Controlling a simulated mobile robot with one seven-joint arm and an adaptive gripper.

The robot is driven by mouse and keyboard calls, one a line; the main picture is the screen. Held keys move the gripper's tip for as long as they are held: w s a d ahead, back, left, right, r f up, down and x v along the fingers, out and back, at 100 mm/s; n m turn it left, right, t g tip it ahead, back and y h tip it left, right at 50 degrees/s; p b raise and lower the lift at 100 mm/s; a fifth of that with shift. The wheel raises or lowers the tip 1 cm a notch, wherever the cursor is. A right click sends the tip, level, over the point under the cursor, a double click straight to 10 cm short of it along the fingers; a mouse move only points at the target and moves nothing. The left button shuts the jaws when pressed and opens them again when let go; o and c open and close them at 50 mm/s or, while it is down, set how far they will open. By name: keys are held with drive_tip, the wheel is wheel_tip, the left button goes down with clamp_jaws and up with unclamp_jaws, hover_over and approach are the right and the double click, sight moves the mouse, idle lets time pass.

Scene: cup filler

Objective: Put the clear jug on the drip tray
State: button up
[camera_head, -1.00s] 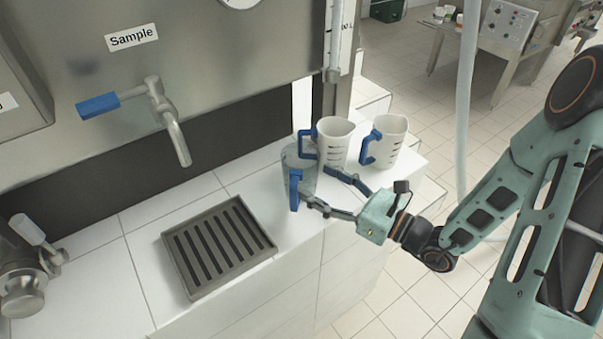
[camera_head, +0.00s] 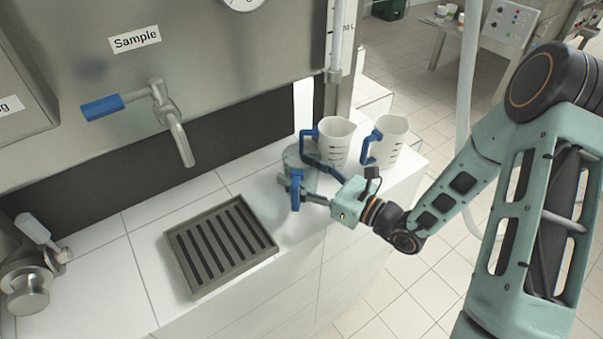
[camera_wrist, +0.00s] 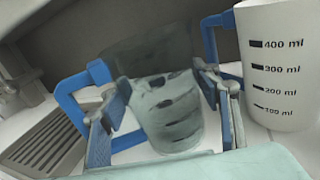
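The clear jug (camera_head: 298,157), see-through grey-green with a blue handle (camera_head: 295,191), stands on the white counter to the right of the drip tray. My gripper (camera_head: 294,166) reaches in from the right, with one finger on either side of the jug. In the wrist view the jug (camera_wrist: 170,115) is between the two spread fingers, with the handle at its left beside the left finger. Small gaps seem to show; contact is unclear. The drip tray (camera_head: 184,270), a grey square frame with dark slots, is empty; its edge also shows in the wrist view (camera_wrist: 20,152).
Two white measuring jugs with blue handles, one nearer (camera_head: 334,145) and one farther right (camera_head: 388,142), stand close behind the clear jug. A tap with a blue lever (camera_head: 170,120) hangs above the tray's back. The counter between tray and jug is clear.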

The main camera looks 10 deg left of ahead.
sight(301, 161)
drive_tip(key=c, duration=0.4)
drive_tip(key=shift+o, duration=0.2)
drive_tip(key=shift+r, duration=0.1)
drive_tip(key=shift+r, duration=0.55)
wheel_tip(301, 161, up, 2)
drive_tip(key=shift+d+r, duration=0.15)
drive_tip(key=shift+r, duration=0.05)
drive_tip(key=s+d+r+p, duration=0.4)
drive_tip(key=s+d+r, duration=0.1)
drive_tip(key=r, duration=0.2)
drive_tip(key=shift+s+d+r, duration=0.15)
drive_tip(key=shift+s+d, duration=0.05)
drive_tip(key=shift+d, duration=0.05)
